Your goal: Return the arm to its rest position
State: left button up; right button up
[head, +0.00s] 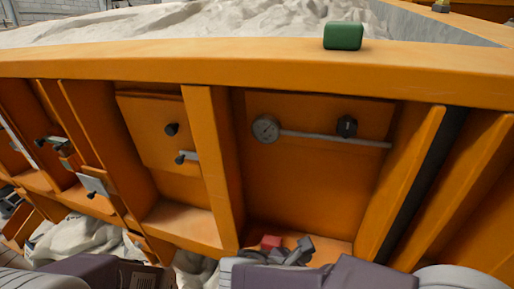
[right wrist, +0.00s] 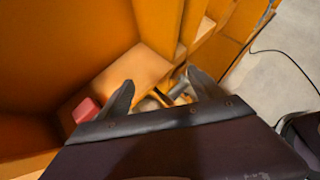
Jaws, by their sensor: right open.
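My right arm comes in along the bottom of the head view. Its gripper (head: 290,252) is in front of the lower shelf of an orange frame bay. In the right wrist view the two dark fingers of the right gripper (right wrist: 158,82) stand wide apart with nothing held between them. A small red block (head: 271,242) sits on the shelf close by the fingers; it also shows in the right wrist view (right wrist: 86,110), outside the left finger. Part of my left arm shows at the lower left of the head view, but its fingers are out of sight.
The orange sandbed wall (head: 250,68) runs across the view with ribs below. A green block (head: 343,36) sits on its top rim. A gauge (head: 265,129) with a rod and a black knob (head: 347,126) are on the panel. Sand (head: 200,22) lies behind the rim.

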jog(key=s+d+f+m+g+y+p, duration=0.3)
jog(key=s+d+f+m+g+p, duration=0.2)
jog(key=s+d+m+g, duration=0.45)
jog(key=w+a+f+m+t+y+p, duration=0.1)
jog(key=w+a+f+m+t+y, duration=0.3)
jog(key=m, duration=1.2)
jog(key=shift+a+f+y, duration=0.3)
jog(key=shift+a+y, duration=0.35)
jog(key=shift+y, duration=0.35)
